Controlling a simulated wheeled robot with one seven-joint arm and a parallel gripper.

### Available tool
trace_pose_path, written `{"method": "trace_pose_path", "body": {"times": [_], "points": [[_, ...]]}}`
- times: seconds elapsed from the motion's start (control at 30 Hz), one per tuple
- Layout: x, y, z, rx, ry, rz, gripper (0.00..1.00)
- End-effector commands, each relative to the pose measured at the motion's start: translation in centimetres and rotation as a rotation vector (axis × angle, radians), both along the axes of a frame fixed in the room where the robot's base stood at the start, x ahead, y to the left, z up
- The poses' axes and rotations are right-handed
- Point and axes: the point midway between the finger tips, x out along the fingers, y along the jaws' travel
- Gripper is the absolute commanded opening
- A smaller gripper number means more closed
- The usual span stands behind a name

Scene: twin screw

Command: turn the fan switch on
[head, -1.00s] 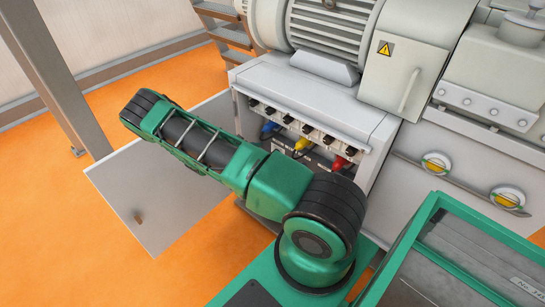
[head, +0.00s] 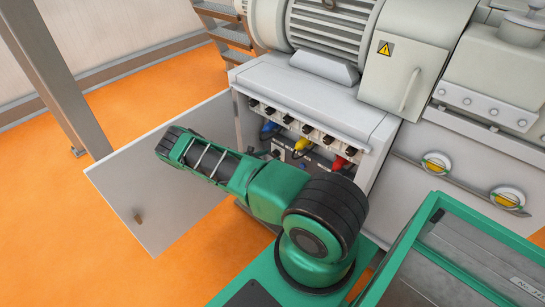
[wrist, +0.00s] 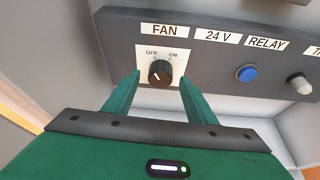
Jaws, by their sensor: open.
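The fan switch (wrist: 160,73) is a black rotary knob on a white plate under the FAN label (wrist: 164,30) in the wrist view. OFF is printed at its upper left and ON at its upper right. The knob's pointer is too small to read with certainty. My gripper (wrist: 159,76) is open, with one green finger on each side of the knob. Gaps show between the fingers and the knob. In the head view my arm hides the gripper in front of the cabinet.
A blue button (wrist: 246,73) and a pale knob (wrist: 298,84) sit to the right on the dark panel (wrist: 210,64). In the head view the cabinet door (head: 130,210) stands open at left. Blue, yellow (head: 303,144) and red (head: 340,163) plugs hang above the panel.

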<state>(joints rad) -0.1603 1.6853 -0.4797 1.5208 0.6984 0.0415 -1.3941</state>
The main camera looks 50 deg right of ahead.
Motion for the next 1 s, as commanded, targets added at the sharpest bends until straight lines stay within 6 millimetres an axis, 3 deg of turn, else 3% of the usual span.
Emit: {"method": "trace_pose_path", "body": {"times": [0.2, 0.57, 0.73, 1.0], "points": [[0.2, -2.0, -0.8, 0.000, -0.001, 0.000, 0.51], [0.3, -2.4, -1.0, 0.000, 0.000, 0.001, 0.51], [0.3, -2.4, -1.0, 0.000, -0.001, 0.001, 0.13], [0.3, -2.5, -0.9, 0.000, -0.014, 0.001, 0.10]]}}
